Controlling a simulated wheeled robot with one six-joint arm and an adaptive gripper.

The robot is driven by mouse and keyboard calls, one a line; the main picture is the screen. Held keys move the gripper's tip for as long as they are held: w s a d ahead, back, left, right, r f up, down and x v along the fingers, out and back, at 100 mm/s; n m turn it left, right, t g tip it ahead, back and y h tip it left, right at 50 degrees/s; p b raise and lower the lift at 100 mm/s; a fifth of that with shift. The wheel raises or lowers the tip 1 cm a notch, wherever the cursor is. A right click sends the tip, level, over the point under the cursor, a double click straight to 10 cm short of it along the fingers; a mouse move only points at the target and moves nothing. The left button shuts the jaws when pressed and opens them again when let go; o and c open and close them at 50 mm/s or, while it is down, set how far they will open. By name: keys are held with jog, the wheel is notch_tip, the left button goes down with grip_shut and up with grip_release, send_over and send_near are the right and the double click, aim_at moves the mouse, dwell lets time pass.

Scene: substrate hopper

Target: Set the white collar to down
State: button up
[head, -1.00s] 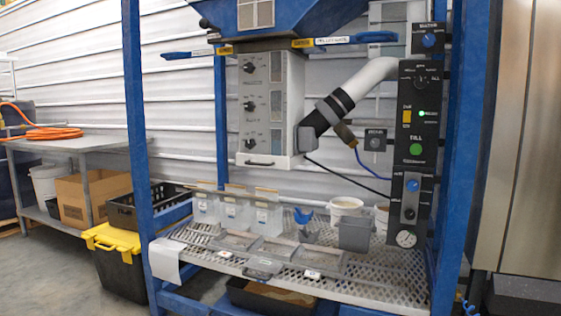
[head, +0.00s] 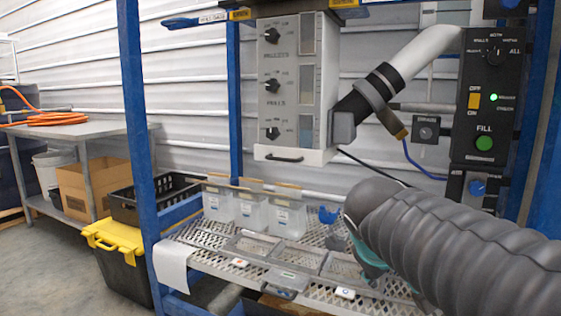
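A white band, which I take to be the white collar (head: 310,156), runs around the bottom of the grey three-knob cabinet (head: 285,90) in the head view. It has a dark bar handle (head: 284,157) on its front and hangs well above the mesh shelf. No down marking can be read on it. My dark ribbed arm reaches in from the lower right, with a teal part near its far end. It is right of and below the collar, apart from it in the picture. My gripper's fingers do not show.
A grey pipe (head: 425,55) with a black sleeve slants down to the cabinet's right side. A black control panel (head: 490,95) stands at right. Clear bins (head: 252,213) and trays stand on the mesh shelf (head: 210,253) below. A blue post (head: 140,130) stands at left.

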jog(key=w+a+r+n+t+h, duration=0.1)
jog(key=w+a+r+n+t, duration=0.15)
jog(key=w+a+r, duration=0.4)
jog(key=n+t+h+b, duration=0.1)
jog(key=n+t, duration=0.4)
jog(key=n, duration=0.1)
send_near(278, 159)
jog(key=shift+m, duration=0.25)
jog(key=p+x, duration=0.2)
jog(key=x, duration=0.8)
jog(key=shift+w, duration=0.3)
